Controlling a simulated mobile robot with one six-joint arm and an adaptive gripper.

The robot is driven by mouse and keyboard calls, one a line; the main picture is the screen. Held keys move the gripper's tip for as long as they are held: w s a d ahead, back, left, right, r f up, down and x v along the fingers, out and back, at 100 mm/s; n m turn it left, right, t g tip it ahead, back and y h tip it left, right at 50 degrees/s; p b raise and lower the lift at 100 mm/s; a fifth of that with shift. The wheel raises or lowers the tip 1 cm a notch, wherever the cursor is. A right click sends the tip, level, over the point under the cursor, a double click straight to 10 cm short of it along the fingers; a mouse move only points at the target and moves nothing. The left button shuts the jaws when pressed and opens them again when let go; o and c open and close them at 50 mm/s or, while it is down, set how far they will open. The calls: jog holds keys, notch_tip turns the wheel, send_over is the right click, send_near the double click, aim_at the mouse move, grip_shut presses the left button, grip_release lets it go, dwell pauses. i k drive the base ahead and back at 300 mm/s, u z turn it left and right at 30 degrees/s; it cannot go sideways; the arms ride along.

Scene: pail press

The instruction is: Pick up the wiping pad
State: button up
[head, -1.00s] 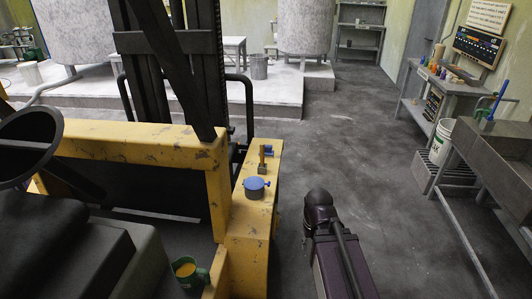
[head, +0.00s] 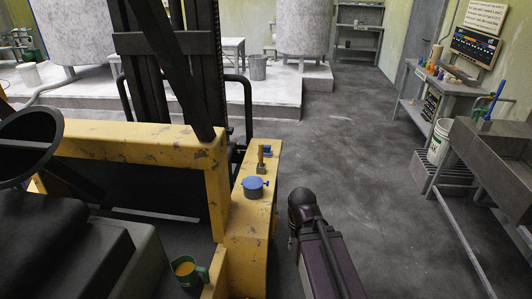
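I cannot pick out a wiping pad for certain in the head view. A round blue piece (head: 254,187) with a small side knob sits on the yellow machine beam. A small brass piece with a blue part (head: 263,154) stands just beyond it on the same beam. My dark purple arm reaches up from the bottom, right of the beam, over the grey floor. Its rounded joint is apart from the beam in the picture. My gripper and its fingers do not show.
The yellow machine frame (head: 140,142) fills the left, with a green cup of yellow stuff (head: 188,272) low beside it. At right are a grey sink (head: 490,150), a white bucket (head: 438,142) and a bench (head: 440,82) with small bottles. The floor (head: 360,150) between is clear.

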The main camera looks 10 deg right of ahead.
aim_at(267, 152)
jog(key=u, duration=0.05)
jog(key=k, duration=0.65)
jog(key=z, duration=0.4)
jog(key=i, duration=0.5)
jog(key=z, duration=0.6)
jog(key=i, duration=1.5)
jog(key=u, duration=0.75)
jog(key=i, duration=0.5)
jog(key=u, duration=0.25)
